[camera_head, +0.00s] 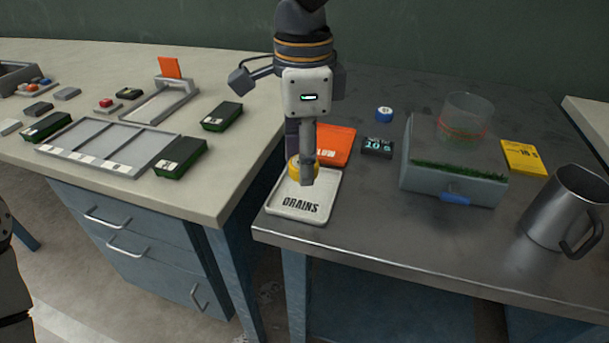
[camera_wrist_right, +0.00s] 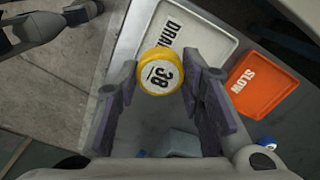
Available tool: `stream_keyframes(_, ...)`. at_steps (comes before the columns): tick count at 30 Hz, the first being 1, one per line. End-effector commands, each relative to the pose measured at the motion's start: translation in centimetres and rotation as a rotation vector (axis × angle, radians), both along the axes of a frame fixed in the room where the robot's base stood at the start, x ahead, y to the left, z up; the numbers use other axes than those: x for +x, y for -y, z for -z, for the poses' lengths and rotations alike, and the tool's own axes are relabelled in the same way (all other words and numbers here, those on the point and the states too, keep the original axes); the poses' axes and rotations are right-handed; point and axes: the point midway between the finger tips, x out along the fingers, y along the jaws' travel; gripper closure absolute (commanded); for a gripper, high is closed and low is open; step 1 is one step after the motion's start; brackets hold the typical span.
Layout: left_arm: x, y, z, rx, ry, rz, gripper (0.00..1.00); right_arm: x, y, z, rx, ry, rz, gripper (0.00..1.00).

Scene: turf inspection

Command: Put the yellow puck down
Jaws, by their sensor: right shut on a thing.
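My right gripper (camera_head: 307,178) points down over the dark table and is shut on the yellow puck (camera_head: 293,170). In the right wrist view the puck (camera_wrist_right: 160,72) sits between the two fingertips, its white face marked 38. The white tray marked DRAINS (camera_head: 325,207) lies below, at the table's front left corner. The puck overlaps the tray's back left part in the head view. In the right wrist view it covers a lower corner of the tray (camera_wrist_right: 205,50). I cannot tell whether the puck touches the tray.
An orange tray marked SLOW (camera_head: 338,145) lies just behind the DRAINS tray. A dark display (camera_head: 376,148), a blue puck (camera_head: 384,114), a grey turf block (camera_head: 425,185) with a clear cylinder (camera_head: 466,118), a yellow card (camera_head: 524,157) and a metal jug (camera_head: 565,205) stand to the right.

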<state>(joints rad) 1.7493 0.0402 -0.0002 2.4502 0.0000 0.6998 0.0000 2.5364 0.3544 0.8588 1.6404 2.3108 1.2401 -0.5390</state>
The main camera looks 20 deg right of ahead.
Motion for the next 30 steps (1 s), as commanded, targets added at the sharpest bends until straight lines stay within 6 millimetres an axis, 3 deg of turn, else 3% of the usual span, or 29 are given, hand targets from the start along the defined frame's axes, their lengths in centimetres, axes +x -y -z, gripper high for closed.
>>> stream_keyframes(1,-0.5,0.0,0.5,0.0,-0.019,0.0,0.72,0.8,0.3,1.7,-0.001,-0.012,0.001,0.88)
stream_keyframes(9,-1.1,0.0,1.1,-0.001,-0.039,0.0,0.72,3.3,1.3,5.0,-0.002,-0.004,-0.001,0.88)
stream_keyframes(12,-1.0,0.0,1.0,-0.001,-0.038,0.0,0.72,3.2,1.3,6.6,-0.002,-0.001,-0.002,0.88)
stream_keyframes(25,-1.0,0.0,1.0,0.0,-0.036,0.0,0.72,3.2,1.3,7.5,0.0,0.002,-0.001,0.88)
stream_keyframes(26,-1.0,0.0,1.0,0.0,-0.036,0.0,0.72,3.2,1.3,7.5,0.0,0.003,-0.001,0.58)
stream_keyframes(27,-1.0,0.0,1.0,0.0,-0.036,0.0,0.72,3.2,1.3,7.5,0.0,0.003,-0.001,0.49)
stream_keyframes(30,-1.0,0.0,1.0,0.0,-0.036,0.0,0.72,3.2,1.3,7.5,0.0,0.003,-0.001,0.45)
